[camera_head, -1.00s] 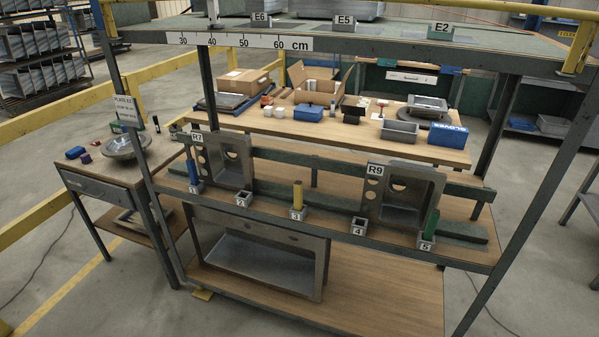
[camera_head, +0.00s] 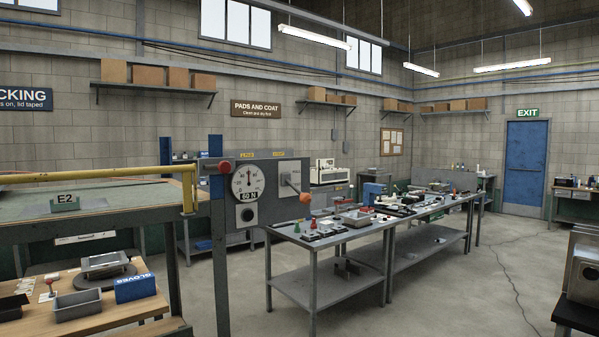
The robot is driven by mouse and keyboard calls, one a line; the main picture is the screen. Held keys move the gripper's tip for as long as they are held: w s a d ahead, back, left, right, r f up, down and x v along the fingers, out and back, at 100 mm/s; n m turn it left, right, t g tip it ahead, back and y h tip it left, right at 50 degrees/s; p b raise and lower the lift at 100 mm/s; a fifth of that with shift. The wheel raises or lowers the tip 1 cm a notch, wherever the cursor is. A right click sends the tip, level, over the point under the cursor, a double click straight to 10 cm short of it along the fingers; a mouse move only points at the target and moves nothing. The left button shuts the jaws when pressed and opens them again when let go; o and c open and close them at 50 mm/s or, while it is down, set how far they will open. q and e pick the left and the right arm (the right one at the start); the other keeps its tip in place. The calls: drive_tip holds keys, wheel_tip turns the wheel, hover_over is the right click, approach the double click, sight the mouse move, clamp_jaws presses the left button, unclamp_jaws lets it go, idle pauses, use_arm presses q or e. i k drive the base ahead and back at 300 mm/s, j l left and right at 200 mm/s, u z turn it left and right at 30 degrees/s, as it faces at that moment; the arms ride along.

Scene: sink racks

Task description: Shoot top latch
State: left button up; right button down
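No part that I can clearly identify as the top latch shows. A grey upright panel (camera_head: 262,192) stands left of the middle, on a dark post. It carries a round white dial (camera_head: 247,183) with an "80 N" plate below it. A lever with an orange knob (camera_head: 305,198) sticks out from the panel's right part. A red button (camera_head: 225,166) is at its upper left, and a dark round knob (camera_head: 247,214) is low on it. Small yellow labels on the top edge are too small to read. Neither of my grippers is in view.
A rack top with an E2 tag (camera_head: 65,202) and yellow rail (camera_head: 188,190) is at left, above a wooden table with a blue gloves box (camera_head: 135,288). Open floor reaches the blue door (camera_head: 525,168).

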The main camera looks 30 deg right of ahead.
sight(223, 167)
drive_tip(key=z, duration=0.7)
drive_tip(key=u, duration=1.5)
drive_tip(key=z, duration=1.5)
